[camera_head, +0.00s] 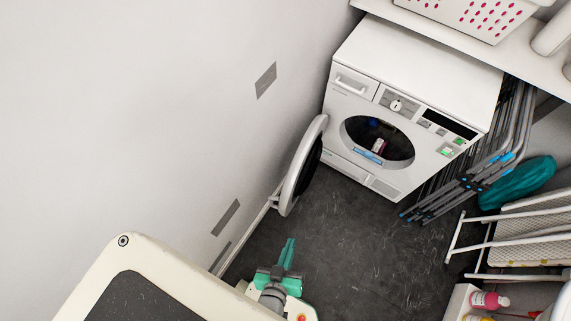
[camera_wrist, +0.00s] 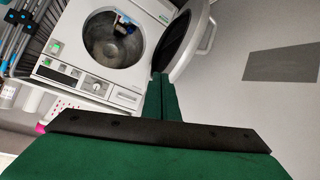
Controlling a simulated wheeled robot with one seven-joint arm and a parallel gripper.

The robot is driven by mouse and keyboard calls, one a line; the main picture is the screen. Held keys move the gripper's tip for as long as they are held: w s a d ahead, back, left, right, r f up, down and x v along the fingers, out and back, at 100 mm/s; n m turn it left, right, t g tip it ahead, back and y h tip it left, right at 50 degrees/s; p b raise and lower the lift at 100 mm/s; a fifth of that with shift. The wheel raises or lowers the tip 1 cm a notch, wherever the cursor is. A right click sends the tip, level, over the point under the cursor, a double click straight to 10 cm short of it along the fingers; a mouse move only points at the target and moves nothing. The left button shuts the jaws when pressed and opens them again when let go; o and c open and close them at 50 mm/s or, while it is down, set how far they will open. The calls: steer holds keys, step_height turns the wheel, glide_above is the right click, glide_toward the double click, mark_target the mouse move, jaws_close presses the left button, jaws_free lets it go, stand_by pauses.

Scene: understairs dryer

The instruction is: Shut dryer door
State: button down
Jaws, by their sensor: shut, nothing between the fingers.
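The white dryer (camera_head: 362,86) stands against the left wall, under a shelf. Its round door (camera_head: 302,165) is swung wide open to the left, close to the wall, and the dark drum opening (camera_head: 352,138) is exposed. Small items lie inside the drum. My green gripper (camera_head: 288,250) is shut and empty, in front of the dryer and apart from the door. In the wrist view, which is turned over, the shut fingers (camera_wrist: 164,92) point toward the dryer (camera_wrist: 70,62), with the open door (camera_wrist: 192,35) just beyond their tips.
Folded metal chairs (camera_head: 470,180) and a teal bag (camera_head: 517,183) are right of the dryer. A white rack (camera_head: 510,235) and bottles (camera_head: 490,300) stand further right. A basket (camera_head: 475,15) sits on the shelf above. The dark floor (camera_head: 365,250) before the dryer is clear.

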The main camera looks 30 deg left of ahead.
mark_target(303, 163)
steer(key=w+a+f+n+h, duration=0.2)
steer(key=w+a+f+n, duration=0.45)
steer(key=f, duration=0.45)
steer(key=w+a+r+n+t+h, duration=0.1)
steer(key=w+a+r+t, duration=0.3)
steer(key=a, duration=0.3)
steer(key=w+a+r+n+t+h, duration=0.1)
steer(key=w+a+r+t, duration=0.1)
steer(key=w+a+r, duration=0.4)
steer(key=w+d+f, duration=0.2)
steer(key=w+d, duration=0.2)
steer(key=w, duration=0.4)
steer(key=shift+d+f, duration=0.15)
